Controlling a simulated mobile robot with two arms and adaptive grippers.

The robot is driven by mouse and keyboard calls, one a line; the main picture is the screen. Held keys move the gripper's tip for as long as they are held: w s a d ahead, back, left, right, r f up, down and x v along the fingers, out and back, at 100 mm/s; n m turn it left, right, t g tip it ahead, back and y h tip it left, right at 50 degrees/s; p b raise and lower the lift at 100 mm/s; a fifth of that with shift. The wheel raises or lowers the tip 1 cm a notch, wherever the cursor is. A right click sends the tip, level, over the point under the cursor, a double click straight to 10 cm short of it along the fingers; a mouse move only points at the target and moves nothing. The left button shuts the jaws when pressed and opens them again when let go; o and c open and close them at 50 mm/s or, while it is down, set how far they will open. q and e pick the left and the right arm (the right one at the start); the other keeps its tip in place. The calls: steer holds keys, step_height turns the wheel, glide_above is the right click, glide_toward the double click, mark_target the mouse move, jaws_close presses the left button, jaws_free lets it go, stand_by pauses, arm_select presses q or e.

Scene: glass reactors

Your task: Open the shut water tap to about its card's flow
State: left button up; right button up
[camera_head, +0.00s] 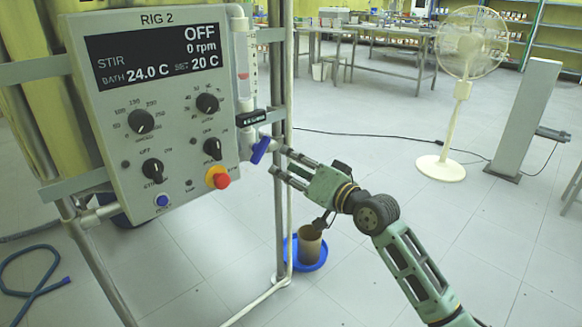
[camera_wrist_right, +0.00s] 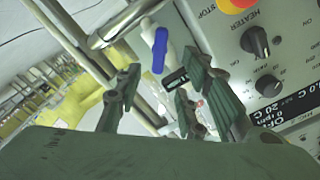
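The water tap's blue lever handle (camera_head: 261,150) sits on white pipework just right of the control box and slants up to the right. In the right wrist view the blue handle (camera_wrist_right: 159,50) stands nearly upright in the picture, beyond the fingers. My right gripper (camera_head: 280,161) is open and empty, its fingertips pointing at the handle from the right with a small gap. Its fingers also show in the wrist view (camera_wrist_right: 165,72), spread apart. A black label with white print (camera_head: 251,118) is above the tap; I cannot read it. My left gripper is out of view.
The RIG 2 control box (camera_head: 160,100) reads OFF, with knobs and a red stop button (camera_head: 220,180) close to the tap. A flow tube (camera_head: 243,62) with a red float stands above. Metal posts (camera_head: 280,220) run nearby. A blue basin (camera_head: 312,262) is on the floor.

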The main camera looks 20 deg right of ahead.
mark_target(264, 150)
steer(key=x, duration=0.7)
steer(key=shift+d, duration=0.1)
steer(key=shift+b+x, duration=0.4)
steer(key=shift+x, duration=1.9)
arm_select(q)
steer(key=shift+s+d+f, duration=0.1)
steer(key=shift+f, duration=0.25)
arm_select(e)
steer(key=shift+r, duration=0.1)
jaws_close()
